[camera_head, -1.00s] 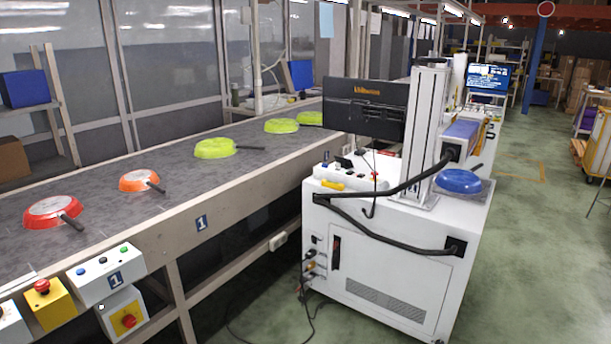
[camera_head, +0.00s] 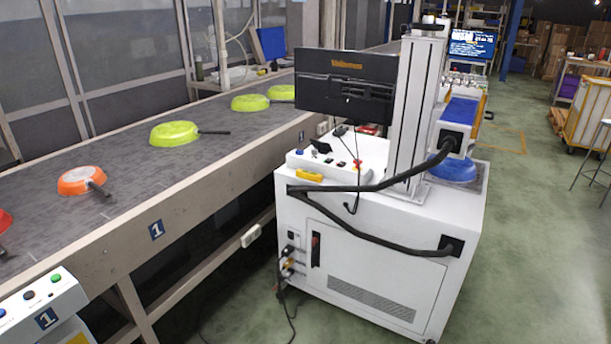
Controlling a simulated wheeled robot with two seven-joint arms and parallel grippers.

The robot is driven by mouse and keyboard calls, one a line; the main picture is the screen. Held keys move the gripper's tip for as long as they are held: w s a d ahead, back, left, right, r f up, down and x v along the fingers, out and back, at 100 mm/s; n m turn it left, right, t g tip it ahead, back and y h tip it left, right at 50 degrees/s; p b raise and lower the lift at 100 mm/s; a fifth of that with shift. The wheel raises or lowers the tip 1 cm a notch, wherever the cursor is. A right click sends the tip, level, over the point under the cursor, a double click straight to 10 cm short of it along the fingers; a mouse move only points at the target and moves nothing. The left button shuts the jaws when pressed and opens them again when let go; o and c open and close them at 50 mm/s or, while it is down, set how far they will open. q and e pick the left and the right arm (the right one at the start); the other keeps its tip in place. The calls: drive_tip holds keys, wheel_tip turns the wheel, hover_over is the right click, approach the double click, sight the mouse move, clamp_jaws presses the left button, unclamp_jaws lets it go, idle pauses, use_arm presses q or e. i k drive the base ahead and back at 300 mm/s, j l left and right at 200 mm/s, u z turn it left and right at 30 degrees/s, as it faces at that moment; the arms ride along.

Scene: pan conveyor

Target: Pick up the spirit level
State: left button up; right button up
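A small yellow bar (camera_head: 309,176) lies on the front left edge of the white machine cabinet's top, beside a small control panel. It looks like the spirit level, but it is too small to make out any vials or markings. Neither of my grippers is in view, so nothing touches the bar.
The white cabinet (camera_head: 352,270) carries a dark monitor (camera_head: 345,87), a tall metal column (camera_head: 415,115), a looping black cable (camera_head: 385,187) and a blue pan (camera_head: 455,168). A conveyor (camera_head: 110,150) with several pans runs along the left.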

sight(308, 174)
drive_tip(key=i+z, duration=0.1)
drive_tip(key=i, duration=0.6)
drive_tip(key=i+z, duration=0.1)
drive_tip(key=i, duration=0.6)
drive_tip(key=i+j+z, duration=0.15)
drive_tip(key=i, duration=0.55)
